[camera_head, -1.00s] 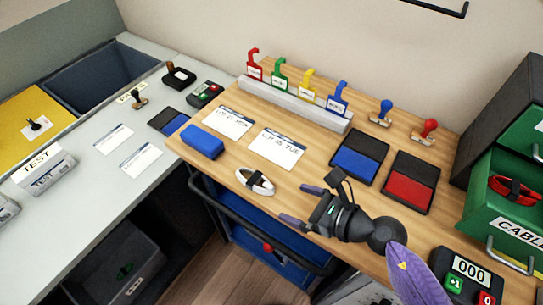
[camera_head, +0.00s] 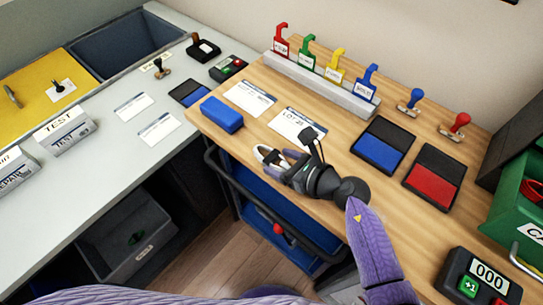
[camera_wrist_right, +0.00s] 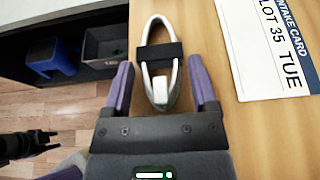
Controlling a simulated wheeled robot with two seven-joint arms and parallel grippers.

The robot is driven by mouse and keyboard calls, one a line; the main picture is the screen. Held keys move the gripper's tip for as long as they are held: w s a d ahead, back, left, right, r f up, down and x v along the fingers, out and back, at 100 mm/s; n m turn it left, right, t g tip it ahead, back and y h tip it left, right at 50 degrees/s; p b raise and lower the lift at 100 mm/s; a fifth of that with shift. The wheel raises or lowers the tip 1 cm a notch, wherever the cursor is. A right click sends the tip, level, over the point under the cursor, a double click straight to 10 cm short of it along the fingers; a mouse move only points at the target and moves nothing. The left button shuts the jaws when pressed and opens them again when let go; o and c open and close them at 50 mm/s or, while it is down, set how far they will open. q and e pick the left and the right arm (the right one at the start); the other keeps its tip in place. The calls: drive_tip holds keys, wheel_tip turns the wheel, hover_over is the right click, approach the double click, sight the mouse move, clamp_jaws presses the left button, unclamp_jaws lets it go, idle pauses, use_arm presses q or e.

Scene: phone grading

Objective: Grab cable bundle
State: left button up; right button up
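A white cable bundle (camera_head: 262,154) with a black band lies on the wooden table near its front edge. It also shows in the right wrist view (camera_wrist_right: 159,90). My right gripper (camera_head: 280,161) is open at the bundle. In the right wrist view the two purple fingers (camera_wrist_right: 160,66) stand on either side of its near end, with visible gaps to the cable. The far part of the bundle reaches beyond the fingertips. A dark gripper, my left one (camera_wrist_right: 28,143), shows over the floor at the left edge of the right wrist view; its fingers are too unclear to judge.
Intake cards (camera_head: 297,126) lie just behind the bundle, and a blue block (camera_head: 221,114) lies to its left. Blue (camera_head: 383,145) and red (camera_head: 434,177) pads lie to the right. A green drawer (camera_head: 512,216) holds a red cable. A counter (camera_wrist_right: 279,101) stands front right.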

drive_tip(key=c, duration=0.8)
drive_tip(key=shift+r, duration=0.15)
